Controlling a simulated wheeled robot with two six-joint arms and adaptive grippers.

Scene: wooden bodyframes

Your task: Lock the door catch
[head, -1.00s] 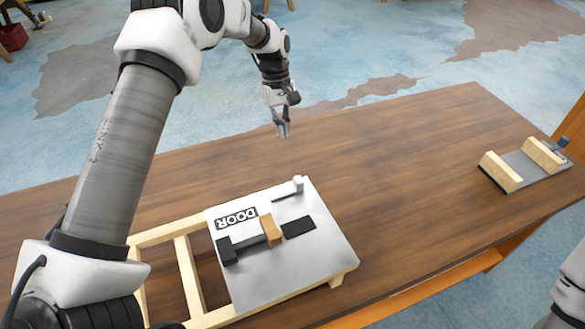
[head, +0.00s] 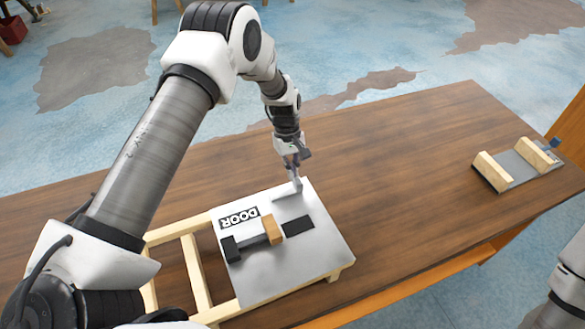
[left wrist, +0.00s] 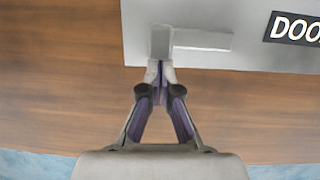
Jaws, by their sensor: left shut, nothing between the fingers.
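A light grey door panel (head: 280,270) marked DOOR (head: 239,218) lies flat on a wooden frame. On it is a black catch (head: 246,246) with a wooden block (head: 273,231), and a separate black plate (head: 299,225) lies to the right. A grey L-shaped handle (head: 283,194) sits near the panel's far edge. My left gripper (head: 297,184) is shut and empty, pointing down at the handle's raised end. In the left wrist view the fingertips (left wrist: 160,72) are beside that end of the handle (left wrist: 200,40); I cannot tell whether they touch. My right gripper is out of view.
The brown wooden table (head: 400,160) is clear between the door frame and a second small fixture (head: 517,163) with two wooden blocks at the far right. The frame's open pale rails (head: 197,270) lie left of the panel.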

